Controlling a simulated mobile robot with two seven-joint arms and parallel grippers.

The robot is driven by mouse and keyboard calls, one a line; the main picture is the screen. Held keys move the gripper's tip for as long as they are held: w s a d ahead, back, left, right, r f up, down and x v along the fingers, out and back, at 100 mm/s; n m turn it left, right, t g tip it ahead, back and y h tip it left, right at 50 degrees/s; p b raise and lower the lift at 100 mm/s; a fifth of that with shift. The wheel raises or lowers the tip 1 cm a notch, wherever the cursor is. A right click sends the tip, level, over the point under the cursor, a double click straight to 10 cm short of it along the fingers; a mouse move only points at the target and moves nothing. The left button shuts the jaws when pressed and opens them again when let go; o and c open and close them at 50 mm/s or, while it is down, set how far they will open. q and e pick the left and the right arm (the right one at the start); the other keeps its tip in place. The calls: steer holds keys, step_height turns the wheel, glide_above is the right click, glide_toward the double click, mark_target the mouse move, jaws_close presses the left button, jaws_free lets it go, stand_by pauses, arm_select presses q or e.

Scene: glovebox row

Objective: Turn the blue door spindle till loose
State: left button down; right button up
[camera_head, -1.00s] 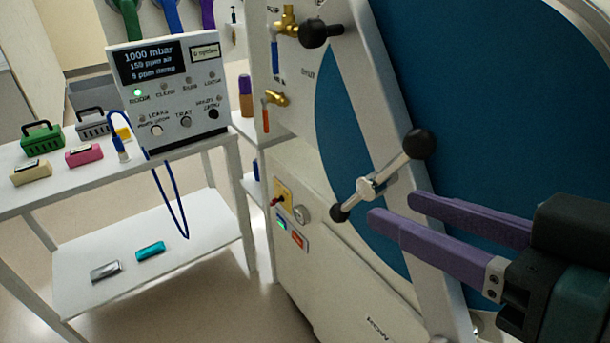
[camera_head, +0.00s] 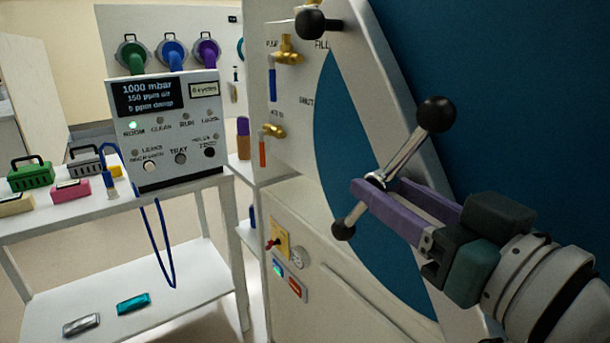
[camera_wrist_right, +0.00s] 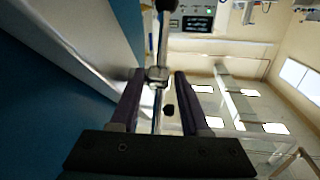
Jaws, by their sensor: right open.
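The blue round door (camera_head: 490,90) fills the right of the head view, crossed by a pale bar. On the bar sits the spindle (camera_head: 375,180), a metal hub and rod with a black ball at each end. The rod slants from upper right to lower left. My right gripper (camera_head: 372,184) is open at the hub, its purple fingers reaching in from the right. In the right wrist view the hub (camera_wrist_right: 157,75) shows between the fingertips, with a gap to the right finger. Contact with the left finger cannot be told. My left gripper is not in view.
A control box (camera_head: 170,125) stands on a white cart (camera_head: 110,207) at left, with a blue cable hanging from it. Another black ball handle (camera_head: 311,23) and brass valves (camera_head: 287,57) are above left of the spindle.

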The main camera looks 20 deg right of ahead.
steer(key=shift+w+a, duration=0.2)
steer(key=shift+w, duration=0.8)
jaws_close()
stand_by(0.8)
